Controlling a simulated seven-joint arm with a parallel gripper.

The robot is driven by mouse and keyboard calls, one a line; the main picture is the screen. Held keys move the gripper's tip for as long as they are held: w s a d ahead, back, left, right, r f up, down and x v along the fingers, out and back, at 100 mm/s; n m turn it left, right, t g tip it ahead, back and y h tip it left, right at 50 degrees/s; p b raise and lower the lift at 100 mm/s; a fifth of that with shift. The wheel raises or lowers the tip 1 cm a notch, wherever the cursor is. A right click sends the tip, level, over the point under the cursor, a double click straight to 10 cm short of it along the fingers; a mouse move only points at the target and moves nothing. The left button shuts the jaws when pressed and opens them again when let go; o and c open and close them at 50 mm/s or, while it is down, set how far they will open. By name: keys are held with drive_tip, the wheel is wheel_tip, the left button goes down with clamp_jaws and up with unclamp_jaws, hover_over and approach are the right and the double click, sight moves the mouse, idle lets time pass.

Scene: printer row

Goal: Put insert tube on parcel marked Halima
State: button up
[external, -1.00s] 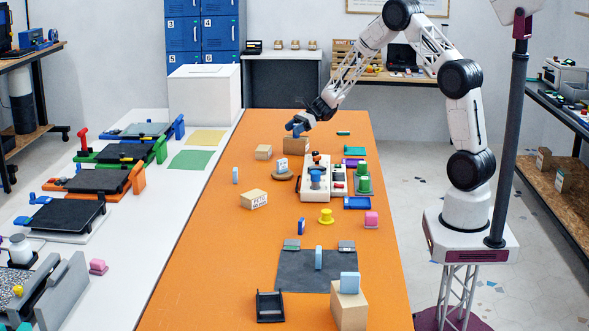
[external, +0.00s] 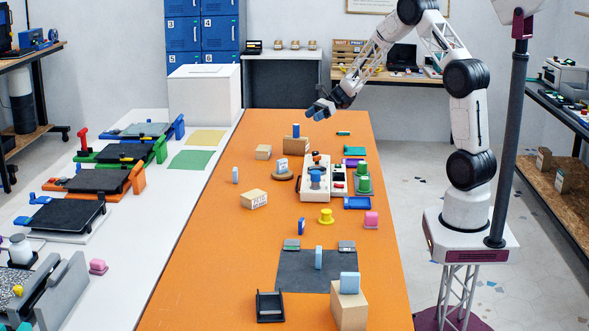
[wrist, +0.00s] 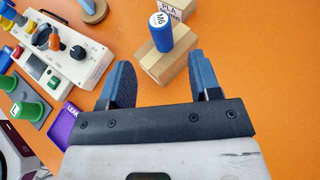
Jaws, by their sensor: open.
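The insert tube is a blue cylinder with a white end marked M6 (wrist: 161,30). It stands upright on a cardboard-brown parcel (wrist: 158,66) in the wrist view. In the external view the blue tube (external: 296,130) stands on the parcel (external: 294,146) towards the far end of the orange table. No name is readable on the parcel. My gripper (external: 314,113) is open and empty, above and to the right of the tube, apart from it. In the wrist view the open fingers (wrist: 162,72) point towards the parcel, with the tube beyond their tips.
A small box labelled PLA (wrist: 172,8) sits close beyond the parcel. A control box with knobs and buttons (external: 317,191), green cylinders (external: 363,179) and a purple piece (wrist: 62,126) are nearby. A PETG-like labelled box (external: 254,199) is farther left. Orange surface right of the parcel is clear.

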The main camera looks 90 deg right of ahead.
idle(0.8)
drive_tip(key=s+a+r+n+g, duration=0.2)
drive_tip(key=a+r+n+g, duration=0.15)
drive_tip(key=a, duration=0.65)
drive_tip(key=s+a+r+n+g+h, duration=0.1)
drive_tip(key=s+a+r+n+g, duration=0.3)
drive_tip(key=a, duration=0.7)
drive_tip(key=s+a+r+n, duration=0.1)
drive_tip(key=a+r+n, duration=0.5)
drive_tip(key=a, duration=0.4)
drive_tip(key=s+a+r+n+h, duration=0.2)
drive_tip(key=s+a+n, duration=0.5)
drive_tip(key=s, duration=0.5)
drive_tip(key=s+a+r+n+h, duration=0.2)
drive_tip(key=s+a+n+h, duration=0.3)
drive_tip(key=s, duration=0.8)
drive_tip(key=a+n+g, duration=0.1)
drive_tip(key=a+n, duration=0.2)
drive_tip(key=a, duration=0.2)
